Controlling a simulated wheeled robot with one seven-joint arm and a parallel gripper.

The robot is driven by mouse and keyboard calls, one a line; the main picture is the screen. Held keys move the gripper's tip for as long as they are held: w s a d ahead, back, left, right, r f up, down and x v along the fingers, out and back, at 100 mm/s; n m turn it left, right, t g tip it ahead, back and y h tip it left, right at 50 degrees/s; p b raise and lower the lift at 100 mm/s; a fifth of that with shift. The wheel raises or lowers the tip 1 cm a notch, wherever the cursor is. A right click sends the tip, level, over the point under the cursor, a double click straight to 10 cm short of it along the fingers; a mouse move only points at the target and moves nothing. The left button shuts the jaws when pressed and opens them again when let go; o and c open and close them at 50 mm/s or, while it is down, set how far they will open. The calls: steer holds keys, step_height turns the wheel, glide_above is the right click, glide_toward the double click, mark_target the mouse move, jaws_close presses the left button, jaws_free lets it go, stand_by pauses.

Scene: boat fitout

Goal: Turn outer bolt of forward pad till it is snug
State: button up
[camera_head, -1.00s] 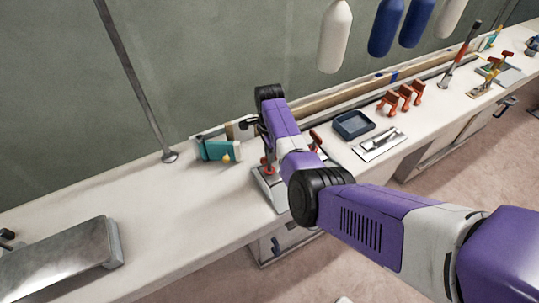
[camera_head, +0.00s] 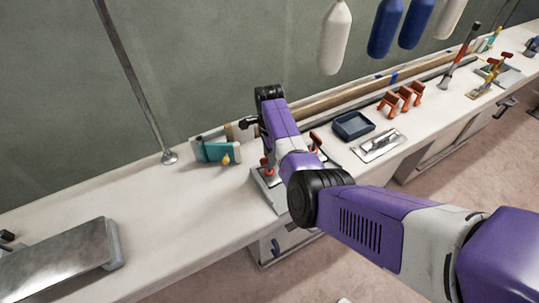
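My arm reaches across the bench and hides most of the work spot. My gripper (camera_head: 246,124) shows only in part, as a small dark shape at the left of the purple wrist; its fingertips are too small and too covered to read. Below the wrist is a grey metal plate (camera_head: 264,191) at the bench's front edge, with a red part (camera_head: 267,165) standing on it and an orange-red handle (camera_head: 315,139) showing to the right of my arm. I cannot make out the forward pad or its outer bolt, so I cannot tell whether the gripper touches it.
A teal box-like tool (camera_head: 217,152) lies left of my wrist. A dark blue tray (camera_head: 353,125), a flat metal trowel (camera_head: 379,145) and orange clamps (camera_head: 401,99) lie to the right. A metal pole (camera_head: 137,84) stands on the bench. The bench's left middle is clear.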

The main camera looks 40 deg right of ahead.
steer(key=shift+r, duration=3.9)
